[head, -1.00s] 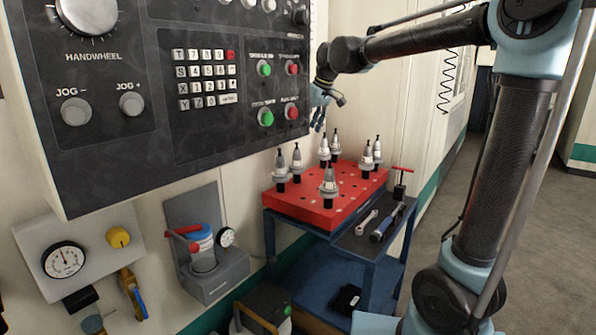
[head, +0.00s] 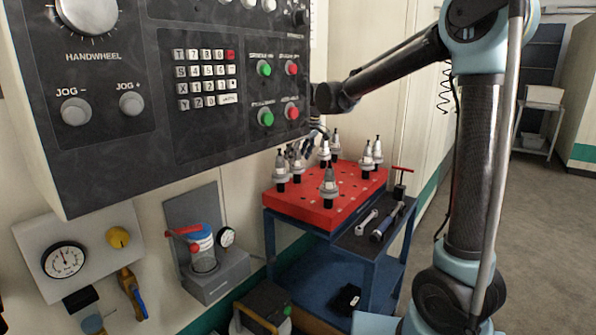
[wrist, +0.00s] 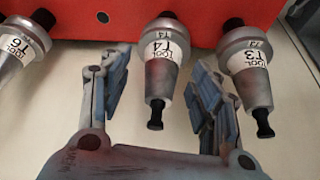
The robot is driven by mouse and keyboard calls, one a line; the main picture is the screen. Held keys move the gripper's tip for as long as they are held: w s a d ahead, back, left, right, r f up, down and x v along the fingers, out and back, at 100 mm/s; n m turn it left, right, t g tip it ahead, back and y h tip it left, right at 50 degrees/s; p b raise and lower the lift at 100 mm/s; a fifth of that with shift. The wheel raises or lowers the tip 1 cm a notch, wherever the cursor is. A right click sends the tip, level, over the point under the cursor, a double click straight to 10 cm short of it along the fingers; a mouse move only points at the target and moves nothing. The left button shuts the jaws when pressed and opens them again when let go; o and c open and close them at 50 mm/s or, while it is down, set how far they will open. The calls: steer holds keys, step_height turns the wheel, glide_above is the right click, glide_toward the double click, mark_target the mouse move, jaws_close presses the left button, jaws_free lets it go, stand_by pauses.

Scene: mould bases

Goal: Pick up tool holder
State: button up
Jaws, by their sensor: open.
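Several grey tool holders with black tips stand upright in a red block (head: 330,205) on a blue cart. The wrist view shows the tool holder labelled T4 (wrist: 163,65), with T3 (wrist: 248,70) to its right and T6 (wrist: 15,55) at the left edge. My gripper (wrist: 160,72) is open, its blue-padded fingers on either side of T4, with visible gaps; nothing is held. In the head view my gripper (head: 296,150) is at the block's back left, among the holders and partly hidden by the control panel.
The control panel (head: 170,100) overhangs on the left, close to my arm. The floor (head: 540,225) at right is clear.

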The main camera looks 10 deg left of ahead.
steer(key=shift+x, duration=0.85)
steer(key=shift+s+r, duration=0.1)
jaws_close()
steer(key=shift+r, duration=0.1)
